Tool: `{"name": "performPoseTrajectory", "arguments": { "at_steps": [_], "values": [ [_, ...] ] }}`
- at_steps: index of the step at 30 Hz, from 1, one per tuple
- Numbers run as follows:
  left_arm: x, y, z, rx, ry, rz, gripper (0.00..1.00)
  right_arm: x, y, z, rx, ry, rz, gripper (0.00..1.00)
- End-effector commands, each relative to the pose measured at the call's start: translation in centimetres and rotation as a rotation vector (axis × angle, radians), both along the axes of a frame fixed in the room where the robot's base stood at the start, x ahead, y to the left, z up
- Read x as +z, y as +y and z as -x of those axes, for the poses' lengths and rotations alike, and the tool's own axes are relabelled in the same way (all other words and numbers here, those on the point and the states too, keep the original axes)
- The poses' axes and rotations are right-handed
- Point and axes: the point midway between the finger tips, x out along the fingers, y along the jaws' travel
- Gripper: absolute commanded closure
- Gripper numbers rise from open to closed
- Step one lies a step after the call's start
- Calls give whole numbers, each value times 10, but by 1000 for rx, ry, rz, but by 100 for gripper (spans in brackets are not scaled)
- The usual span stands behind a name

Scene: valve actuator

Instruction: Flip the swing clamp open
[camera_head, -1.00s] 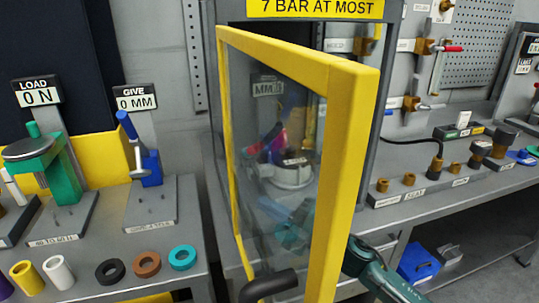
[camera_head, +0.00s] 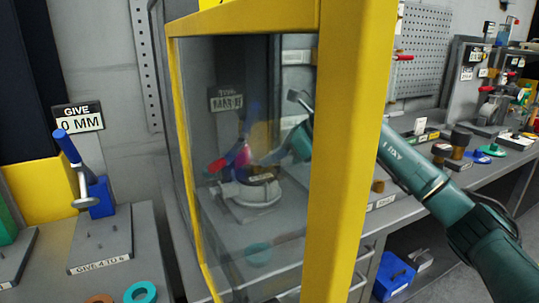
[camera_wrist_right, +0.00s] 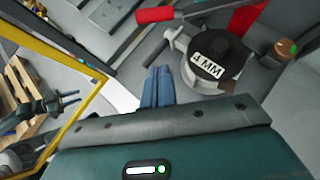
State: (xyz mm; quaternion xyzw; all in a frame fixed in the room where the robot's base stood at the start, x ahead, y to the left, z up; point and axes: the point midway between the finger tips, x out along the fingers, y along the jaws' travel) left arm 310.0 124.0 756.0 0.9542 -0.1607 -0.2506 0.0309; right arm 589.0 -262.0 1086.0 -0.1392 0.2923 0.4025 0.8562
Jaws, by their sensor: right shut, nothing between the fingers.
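In the head view the fixture (camera_head: 250,192) with the swing clamp shows blurred through the door glass. Its red handle (camera_head: 217,165) is at the left. In the right wrist view the red handle (camera_wrist_right: 155,15) sits on a metal bar above my fingers, beside a round black cap marked 4 MM (camera_wrist_right: 212,58) and a red part (camera_wrist_right: 252,18). My right gripper (camera_wrist_right: 158,84) is shut and empty, apart from the handle and left of the cap. In the head view the right gripper (camera_head: 274,155) is inside the cabinet, partly hidden. A dark pronged shape at the wrist view's left may be my left gripper (camera_wrist_right: 68,98).
The yellow-framed glass door (camera_head: 345,160) stands in front of the fixture, with my right arm passing behind its edge. The right bench (camera_head: 420,180) carries several small parts. A blue box (camera_head: 393,276) is below.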

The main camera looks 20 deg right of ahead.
Motion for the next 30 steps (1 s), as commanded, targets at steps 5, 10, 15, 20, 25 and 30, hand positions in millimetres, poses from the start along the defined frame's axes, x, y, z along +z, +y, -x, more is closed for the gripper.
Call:
{"name": "performPoseTrajectory", "arguments": {
  "at_steps": [5, 10, 15, 20, 25, 30],
  "values": [
    [4, 0, 0, -3, 0, -9, 67, -24, 27, -20, 3, 4, -5, 100],
    [8, 1, 0, -5, 0, -19, 67, -38, 48, -38, 3, 0, -5, 100],
    [12, 2, 0, -8, 0, -31, 67, -32, 64, -52, 1, 1, -4, 100],
    [13, 2, 0, -8, 0, -35, 67, -31, 71, -58, 0, 2, -3, 100],
    [10, 2, 1, -9, 4, -38, 67, -31, 72, -58, 0, 2, -3, 100],
    [9, 2, 2, -10, 6, -39, 67, -31, 72, -58, 0, 1, -4, 100]
  ]
}}
